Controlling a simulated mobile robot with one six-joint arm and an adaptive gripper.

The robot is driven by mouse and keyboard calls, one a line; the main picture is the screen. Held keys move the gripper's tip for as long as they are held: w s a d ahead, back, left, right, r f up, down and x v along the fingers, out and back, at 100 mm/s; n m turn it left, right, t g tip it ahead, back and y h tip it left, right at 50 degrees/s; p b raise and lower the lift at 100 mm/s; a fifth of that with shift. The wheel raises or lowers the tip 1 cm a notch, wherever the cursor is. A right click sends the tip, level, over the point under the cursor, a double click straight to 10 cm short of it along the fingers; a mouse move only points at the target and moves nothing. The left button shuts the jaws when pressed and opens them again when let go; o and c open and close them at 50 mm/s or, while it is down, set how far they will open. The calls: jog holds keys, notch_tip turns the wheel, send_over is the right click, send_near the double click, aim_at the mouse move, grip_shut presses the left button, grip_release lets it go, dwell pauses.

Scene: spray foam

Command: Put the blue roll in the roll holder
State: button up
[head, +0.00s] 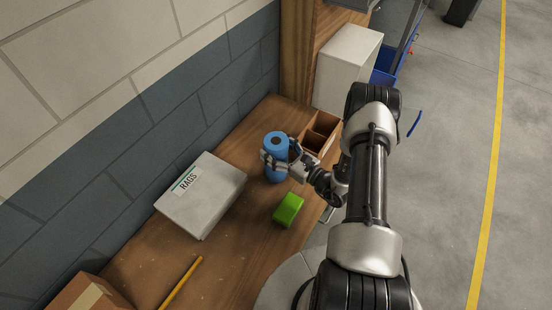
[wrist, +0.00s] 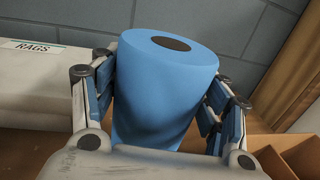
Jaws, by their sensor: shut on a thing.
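The blue roll (head: 277,146) stands upright on the wooden table in the head view, with a dark core hole in its top. In the wrist view the roll (wrist: 165,70) fills the middle, and its lower end is hidden. My gripper (head: 275,160) is shut on the roll, with one finger on each side. The gripper fingers (wrist: 162,95) also show in the wrist view. I cannot tell whether the roll touches the table. An open brown box with compartments (head: 312,141) sits right of the roll. I cannot tell whether it is the roll holder.
A white RAGS box (head: 214,190) lies left of the roll. A green block (head: 288,209) is in front of it. A yellow stick (head: 184,282) and a cardboard box (head: 85,295) are nearer. A white cabinet (head: 344,70) stands behind. Bare table (head: 150,255) shows at front left.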

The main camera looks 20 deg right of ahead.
jog(key=shift+r, duration=0.1)
jog(key=c, duration=1.2)
